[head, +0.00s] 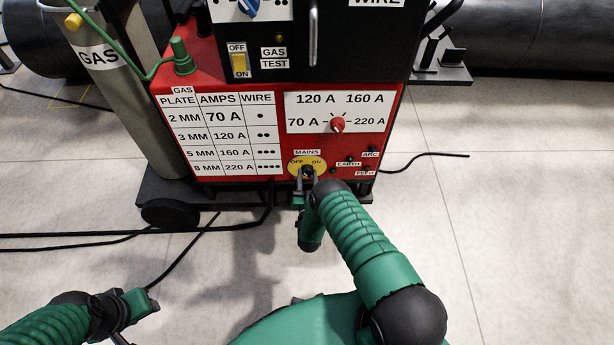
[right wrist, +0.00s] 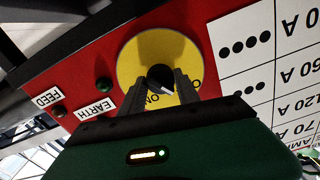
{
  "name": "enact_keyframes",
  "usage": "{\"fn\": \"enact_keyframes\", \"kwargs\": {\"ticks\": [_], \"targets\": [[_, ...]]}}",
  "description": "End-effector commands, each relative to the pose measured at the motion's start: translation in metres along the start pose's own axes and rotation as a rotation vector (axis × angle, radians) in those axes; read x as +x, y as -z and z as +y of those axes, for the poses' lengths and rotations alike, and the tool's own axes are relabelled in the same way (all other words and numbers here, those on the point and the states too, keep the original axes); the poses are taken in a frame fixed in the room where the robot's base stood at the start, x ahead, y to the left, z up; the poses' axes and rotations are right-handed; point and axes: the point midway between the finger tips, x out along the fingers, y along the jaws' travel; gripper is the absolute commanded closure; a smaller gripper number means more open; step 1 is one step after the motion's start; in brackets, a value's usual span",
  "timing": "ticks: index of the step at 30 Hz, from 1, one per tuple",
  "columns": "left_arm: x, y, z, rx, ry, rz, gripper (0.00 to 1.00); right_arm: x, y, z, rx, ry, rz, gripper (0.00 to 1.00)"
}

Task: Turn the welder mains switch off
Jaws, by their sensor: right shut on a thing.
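The mains switch is a black knob (right wrist: 160,77) on a round yellow plate (right wrist: 150,48) marked ON and OFF. In the head view the yellow plate (head: 296,166) sits low on the red welder front, under the MAINS label. My right gripper (right wrist: 160,88) is shut on the knob, one finger on each side. The head view shows this gripper (head: 308,178) at the plate from below. A white mark on the knob points down and slightly right in the wrist view; the fingers partly hide the lettering. My left gripper (head: 137,306) is low at the left, away from the welder; its fingers are unclear.
The red current dial (head: 338,125) is above right of the switch. Small EARTH, ARC and FEED fittings (head: 358,162) lie close to its right. A gas cylinder (head: 135,110) stands at the left.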

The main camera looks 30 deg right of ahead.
Motion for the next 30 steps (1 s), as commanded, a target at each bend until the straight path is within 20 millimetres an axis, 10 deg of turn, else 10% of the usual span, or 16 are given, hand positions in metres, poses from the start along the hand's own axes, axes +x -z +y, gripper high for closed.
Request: {"fn": "enact_keyframes", "kwargs": {"ticks": [28,29,30], "targets": [[-0.0007,0.0002,0.0,0.0,0.0,0.0,0.64,0.002,0.0025,0.0012,-0.208,-0.004,0.006,1.0],[-0.0007,0.0002,0.0,0.0,0.0,0.0,0.64,0.002,0.0025,0.0011,-0.208,-0.004,0.006,0.59],[-0.0007,0.0002,0.0,0.0,0.0,0.0,0.64,0.0019,0.0024,0.001,-0.207,-0.003,0.006,0.54]]}}
